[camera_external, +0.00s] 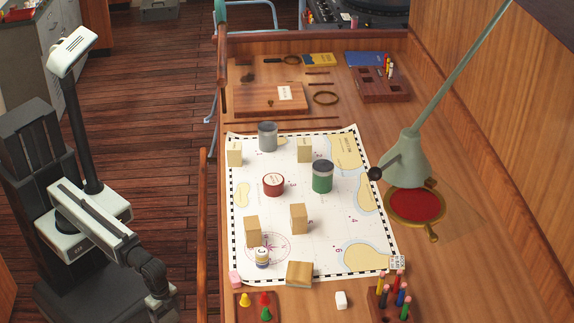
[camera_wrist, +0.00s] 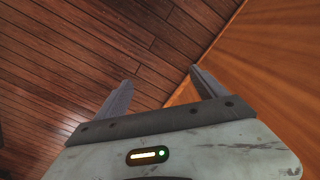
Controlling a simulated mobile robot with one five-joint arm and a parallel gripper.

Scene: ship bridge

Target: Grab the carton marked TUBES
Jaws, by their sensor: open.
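Several plain tan cartons stand on the sea chart (camera_external: 330,225): one at its far left corner (camera_external: 234,155), one near the far edge (camera_external: 304,151), one at the near left (camera_external: 252,231), and one nearer the middle (camera_external: 298,219). Another tan box (camera_external: 299,274) lies at the chart's near edge. No TUBES marking is readable, so I cannot tell which carton bears it. My gripper (camera_wrist: 160,88) is open and empty in the wrist view, with floor and wood panelling beyond its fingers. In the external view my arm's end is low left of the desk, away from every carton.
Among the cartons stand a grey can (camera_external: 268,137), a green can (camera_external: 322,177), a red tin (camera_external: 273,185) and a small jar (camera_external: 262,257). A lamp (camera_external: 405,160) leans over the right side. The desk's raised left edge (camera_external: 203,230) lies between my arm and the chart.

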